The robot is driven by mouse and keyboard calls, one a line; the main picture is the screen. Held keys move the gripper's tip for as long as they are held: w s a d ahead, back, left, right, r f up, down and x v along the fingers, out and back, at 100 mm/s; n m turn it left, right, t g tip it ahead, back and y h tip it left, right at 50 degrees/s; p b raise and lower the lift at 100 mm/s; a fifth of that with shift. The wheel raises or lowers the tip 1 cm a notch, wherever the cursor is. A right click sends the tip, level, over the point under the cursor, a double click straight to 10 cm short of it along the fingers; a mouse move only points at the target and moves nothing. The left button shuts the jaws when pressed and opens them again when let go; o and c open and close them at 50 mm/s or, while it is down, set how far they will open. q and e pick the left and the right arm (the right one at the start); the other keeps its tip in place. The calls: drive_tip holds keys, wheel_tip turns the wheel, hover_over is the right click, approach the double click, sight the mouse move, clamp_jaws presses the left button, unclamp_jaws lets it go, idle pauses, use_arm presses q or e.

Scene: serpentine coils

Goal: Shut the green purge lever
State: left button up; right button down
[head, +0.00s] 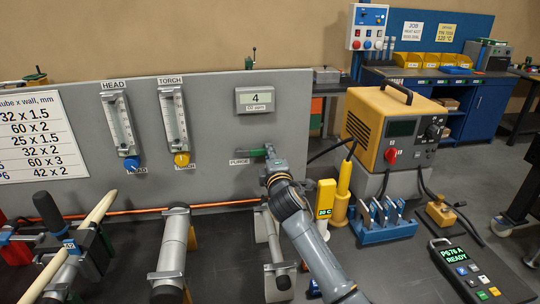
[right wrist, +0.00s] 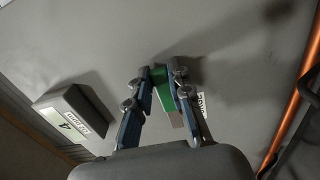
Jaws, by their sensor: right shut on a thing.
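The green purge lever (head: 257,152) is on the grey panel, right of the PURGE label (head: 240,161). In the head view its visible part lies about level, pointing left. My right gripper (head: 272,158) is at the lever and hides part of it. In the right wrist view, the two fingers of my right gripper (right wrist: 160,77) stand on either side of the green lever (right wrist: 161,84), shut on it. The label beside the lever (right wrist: 201,101) shows there too. My left gripper is not in view.
The grey display reading 4 (head: 256,99) is above the lever. The HEAD flowmeter (head: 119,120) and TORCH flowmeter (head: 174,115) stand to the left. A copper tube (head: 130,211) runs low along the panel. The yellow power unit (head: 395,130) stands to the right.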

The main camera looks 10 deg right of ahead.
drive_tip(key=shift+a+f, duration=0.1)
drive_tip(key=c, duration=1.2)
unclamp_jaws()
drive_tip(key=s, duration=1.2)
